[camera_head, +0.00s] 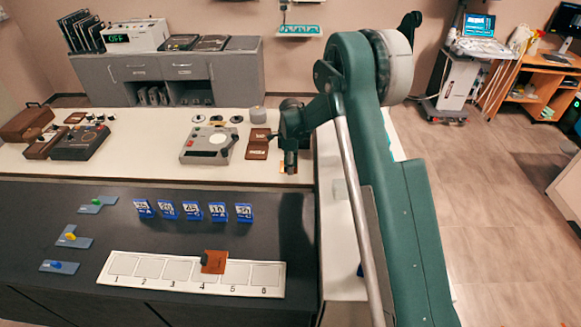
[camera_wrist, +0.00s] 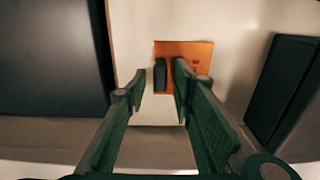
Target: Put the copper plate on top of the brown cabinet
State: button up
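A flat orange copper plate (camera_wrist: 195,55) with a dark upright knob (camera_wrist: 160,75) lies on the pale counter in the wrist view. My gripper (camera_wrist: 157,78) is open, with one finger on each side of the knob and a gap on its left. In the head view my gripper (camera_head: 290,168) points down at the counter and mostly hides this plate. A small brown box-like unit with pale lettering (camera_head: 257,144) stands left of it; I cannot tell if it is the brown cabinet. Another orange-brown plate with a dark knob (camera_head: 216,263) lies on the numbered white strip, at slot 4.
The numbered white strip (camera_head: 125,282) lies on the dark worktop (camera_head: 150,235). Several blue number blocks (camera_head: 191,210) stand behind it. A grey device with a round disc (camera_head: 209,145) sits left of the brown unit. A dark block (camera_wrist: 285,90) stands right of the plate.

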jog(key=shift+r, duration=0.15)
notch_tip(320, 180, up, 12)
dwell(0.7)
dwell(0.5)
jog(key=s+d+r+n+t, duration=0.2)
jog(key=s+d+r+n, duration=0.2)
jog(key=s+d+r, duration=0.6)
jog(key=s+d+r+n+t, duration=0.1)
jog(key=s+d+r+n, duration=0.4)
jog(key=s+r, duration=0.8)
jog(key=s+d+n+t, duration=0.2)
jog(key=s+d+n, duration=0.2)
jog(key=s, duration=1)
jog(key=s+d+n+t, duration=0.2)
jog(key=s+d+n, duration=0.3)
jog(key=s, duration=0.9)
jog(key=shift+d+f, duration=0.3)
jog(key=shift+d, duration=0.7)
